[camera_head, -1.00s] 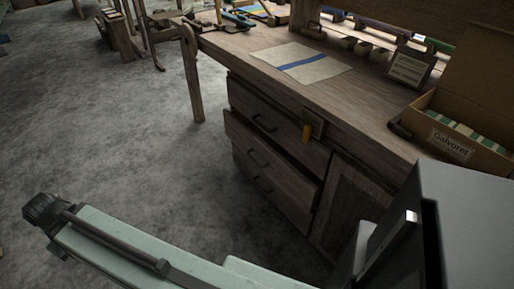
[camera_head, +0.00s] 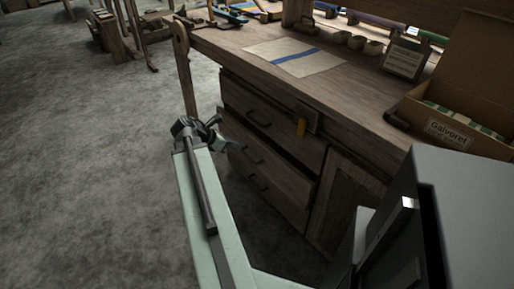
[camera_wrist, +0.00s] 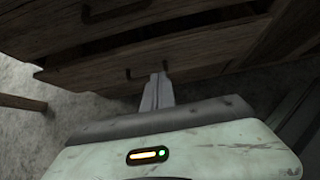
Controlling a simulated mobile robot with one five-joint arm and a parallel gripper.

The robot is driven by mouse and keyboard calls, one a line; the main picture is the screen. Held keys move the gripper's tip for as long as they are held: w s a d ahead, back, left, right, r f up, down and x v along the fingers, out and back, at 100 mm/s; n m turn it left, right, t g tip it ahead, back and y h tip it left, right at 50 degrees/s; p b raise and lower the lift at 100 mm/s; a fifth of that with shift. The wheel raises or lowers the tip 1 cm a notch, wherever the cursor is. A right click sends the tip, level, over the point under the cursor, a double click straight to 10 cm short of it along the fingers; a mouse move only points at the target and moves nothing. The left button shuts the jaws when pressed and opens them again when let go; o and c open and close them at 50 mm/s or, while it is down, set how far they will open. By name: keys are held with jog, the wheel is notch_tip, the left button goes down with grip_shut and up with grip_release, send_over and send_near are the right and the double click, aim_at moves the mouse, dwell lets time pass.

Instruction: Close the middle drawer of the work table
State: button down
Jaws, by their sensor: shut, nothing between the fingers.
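The work table (camera_head: 350,95) has a stack of drawers on its left side. The middle drawer (camera_head: 277,172) stands out a little from the front, with a dark gap above its upper edge. It also shows in the wrist view (camera_wrist: 200,48), with a dark handle. The top drawer (camera_head: 285,130) is above it. My gripper (camera_head: 232,144) is beside the left end of the middle drawer's front. In the wrist view its fingers (camera_wrist: 160,76) are together and empty, pointing at the drawer front near the handle. I cannot tell whether they touch it.
A cabinet door (camera_head: 345,205) is right of the drawers. A cardboard box (camera_head: 450,130) and a cloth with a blue stripe (camera_head: 293,58) lie on top.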

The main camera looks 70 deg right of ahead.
aim_at(262, 147)
jog(key=b+x, duration=0.2)
jog(key=x, duration=0.2)
jog(key=d+r+b+x, duration=0.1)
jog(key=b+x, duration=0.1)
jog(key=x, duration=0.2)
jog(key=b+x, duration=0.2)
jog(key=x, duration=0.2)
jog(key=shift+s+d+r+b, duration=0.2)
jog(key=shift+s+d+b, duration=0.05)
jog(key=shift+s+b, duration=0.1)
jog(key=shift+s+d, duration=0.25)
jog(key=shift+d, duration=0.15)
